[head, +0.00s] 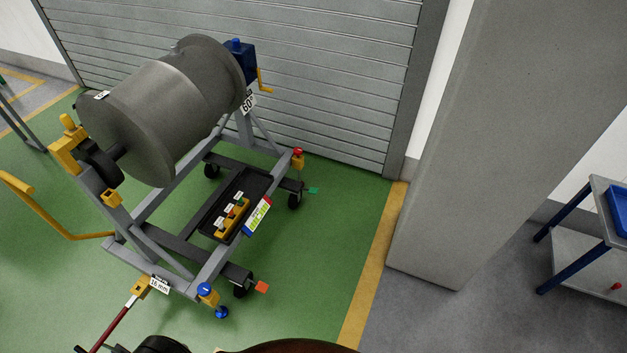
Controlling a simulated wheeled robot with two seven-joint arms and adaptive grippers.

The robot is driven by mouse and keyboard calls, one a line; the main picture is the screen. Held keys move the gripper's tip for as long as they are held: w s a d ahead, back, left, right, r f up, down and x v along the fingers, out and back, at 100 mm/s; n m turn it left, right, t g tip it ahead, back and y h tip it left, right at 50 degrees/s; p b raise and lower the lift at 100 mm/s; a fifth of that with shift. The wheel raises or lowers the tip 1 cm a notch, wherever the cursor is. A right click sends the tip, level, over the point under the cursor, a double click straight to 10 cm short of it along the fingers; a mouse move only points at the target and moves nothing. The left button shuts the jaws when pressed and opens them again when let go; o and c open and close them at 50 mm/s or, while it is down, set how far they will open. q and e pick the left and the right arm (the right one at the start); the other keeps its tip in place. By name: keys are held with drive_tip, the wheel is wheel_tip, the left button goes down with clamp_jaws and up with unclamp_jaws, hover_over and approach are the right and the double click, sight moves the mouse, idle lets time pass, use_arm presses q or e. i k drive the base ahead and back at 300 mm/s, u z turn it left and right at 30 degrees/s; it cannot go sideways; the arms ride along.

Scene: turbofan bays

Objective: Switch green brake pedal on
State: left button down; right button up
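The green brake pedal (313,190) is a small flat tab at the far right caster (294,200) of the grey wheeled engine stand. It sticks out to the right, just above the floor, and nothing covers it. I cannot tell its on or off position at this size. An orange-red pedal (262,287) sticks out in the same way at the near right caster (241,288). Neither of my grippers can be made out. Dark rounded parts show at the bottom edge, and no fingertips are seen there.
The stand carries a large grey drum (165,115) and a black tray (222,232) with yellow items. A red bar (112,328) angles out at the front. Green floor (345,220) right of the pedals is clear up to a grey pillar (480,140). A cart (590,250) stands far right.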

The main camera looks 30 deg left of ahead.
sight(312, 190)
drive_tip(key=u, duration=0.15)
drive_tip(key=i, duration=1.7)
drive_tip(key=u, duration=0.1)
